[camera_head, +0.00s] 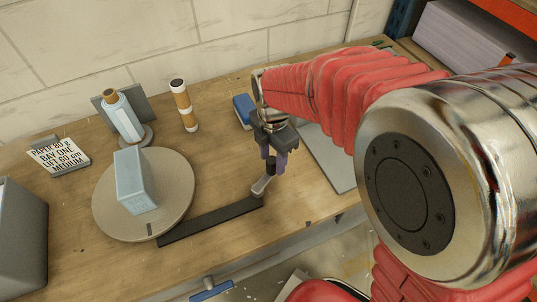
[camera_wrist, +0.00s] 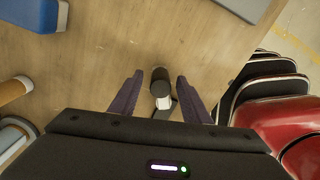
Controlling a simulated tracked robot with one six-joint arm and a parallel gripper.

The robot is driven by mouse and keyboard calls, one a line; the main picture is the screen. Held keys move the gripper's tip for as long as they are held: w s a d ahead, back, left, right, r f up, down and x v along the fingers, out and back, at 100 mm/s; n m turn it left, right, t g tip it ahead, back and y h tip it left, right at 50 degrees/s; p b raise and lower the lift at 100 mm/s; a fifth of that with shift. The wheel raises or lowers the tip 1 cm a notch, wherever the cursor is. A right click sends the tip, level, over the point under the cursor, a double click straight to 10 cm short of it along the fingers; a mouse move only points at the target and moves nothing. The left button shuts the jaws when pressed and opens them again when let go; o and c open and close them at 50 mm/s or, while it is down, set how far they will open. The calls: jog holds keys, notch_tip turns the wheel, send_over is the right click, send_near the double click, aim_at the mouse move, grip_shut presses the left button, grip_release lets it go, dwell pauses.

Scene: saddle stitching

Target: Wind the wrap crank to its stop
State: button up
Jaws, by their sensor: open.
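The wrap crank has a short grey arm (camera_head: 261,187) with a dark upright knob (camera_head: 271,168), at the right end of a black bar (camera_head: 210,219). The bar runs left to a round grey turntable (camera_head: 180,205), which carries a pale blue block (camera_head: 134,180). My gripper (camera_head: 273,160) points down over the crank, its two dark purple fingers around the knob. In the wrist view the knob (camera_wrist: 160,77) stands between the open fingers (camera_wrist: 160,84), with a visible gap on each side.
A grey plate (camera_head: 330,160) lies right of my gripper. The bench's front edge is close to the crank.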

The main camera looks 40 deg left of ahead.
notch_tip(320, 180, up, 13)
jog(key=shift+r, duration=0.15)
dwell(0.4)
jog(key=shift+w, duration=0.1)
jog(key=shift+d, duration=0.1)
jog(key=w+d+r+m+t, duration=0.1)
jog(key=w+d+r+m, duration=0.1)
jog(key=d+m, duration=0.45)
jog(key=w+d+r+m+t+y, duration=0.15)
jog(key=d+m, duration=0.25)
jog(key=d, duration=0.6)
jog(key=w+d+r+m, duration=0.1)
jog(key=d+r+m, duration=0.2)
jog(key=d+m, duration=0.4)
jog(key=s+d+f+m+t, duration=0.1)
jog(key=s+d+m, duration=0.3)
jog(key=d+m, duration=0.3)
jog(key=s+d+m+t+h, duration=0.1)
jog(key=s+d+m+t, duration=0.1)
jog(key=d+m, duration=0.6)
jog(key=s+d, duration=0.1)
jog(key=d, duration=0.3)
jog(key=shift+s+f, duration=0.35)
jog(key=shift+f, duration=0.05)
